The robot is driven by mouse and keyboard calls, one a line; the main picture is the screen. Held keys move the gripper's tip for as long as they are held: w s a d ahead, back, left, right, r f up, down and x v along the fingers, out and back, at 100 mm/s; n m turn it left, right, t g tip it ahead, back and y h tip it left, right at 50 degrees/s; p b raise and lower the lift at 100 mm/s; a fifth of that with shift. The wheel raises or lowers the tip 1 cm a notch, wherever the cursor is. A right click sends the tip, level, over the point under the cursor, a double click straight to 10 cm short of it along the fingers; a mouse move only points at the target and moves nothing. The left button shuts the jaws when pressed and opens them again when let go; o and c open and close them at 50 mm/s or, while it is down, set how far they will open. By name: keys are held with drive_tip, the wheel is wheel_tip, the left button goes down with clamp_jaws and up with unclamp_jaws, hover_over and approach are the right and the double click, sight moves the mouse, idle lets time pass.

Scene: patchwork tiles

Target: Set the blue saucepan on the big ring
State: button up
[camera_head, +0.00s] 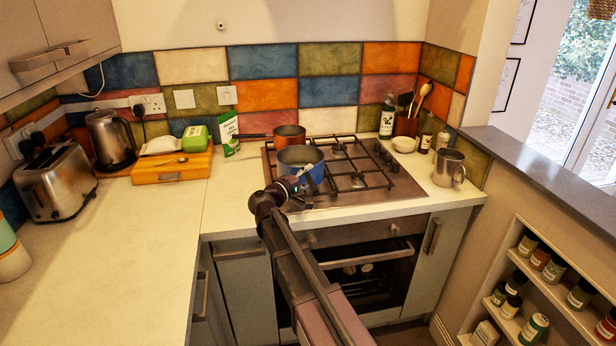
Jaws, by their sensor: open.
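A blue saucepan (301,158) stands at the front left of the gas hob (398,190), with my wrist partly in front of it. Its handle is not clearly visible. My gripper (304,172) is at the saucepan's near side; it is open, and its fingers are small and overlap the pan's wall in the picture. I cannot tell whether they touch it. A copper-coloured pan (289,132) with a dark handle to the left stands just behind, at the back left of the hob. The right-hand burners are bare under the black grates; which ring is big is hard to tell.
A steel mug (448,168) stands right of the hob, and a white bowl (403,144) and utensil pot (406,124) behind it. A wooden box (172,170), kettle (110,139) and toaster (56,183) are on the left.

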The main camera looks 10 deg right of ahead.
drive_tip(key=shift+r, duration=0.15)
drive_tip(key=shift+r+p, duration=0.2)
drive_tip(key=shift+p, duration=0.1)
drive_tip(key=v, duration=1.2)
drive_tip(key=shift+f+b, duration=0.15)
drive_tip(key=shift+b, duration=0.2)
drive_tip(key=s+d+f+m+g+y, duration=0.3)
drive_tip(key=s+d+f+g+y, duration=0.25)
drive_tip(key=s+d+f, duration=0.45)
drive_tip(key=s+f+m+g+y, duration=0.3)
drive_tip(key=s+f+g+y, duration=0.2)
drive_tip(key=s+f+y, duration=0.4)
drive_tip(key=shift+s+f, duration=0.2)
drive_tip(key=shift+s, duration=1.45)
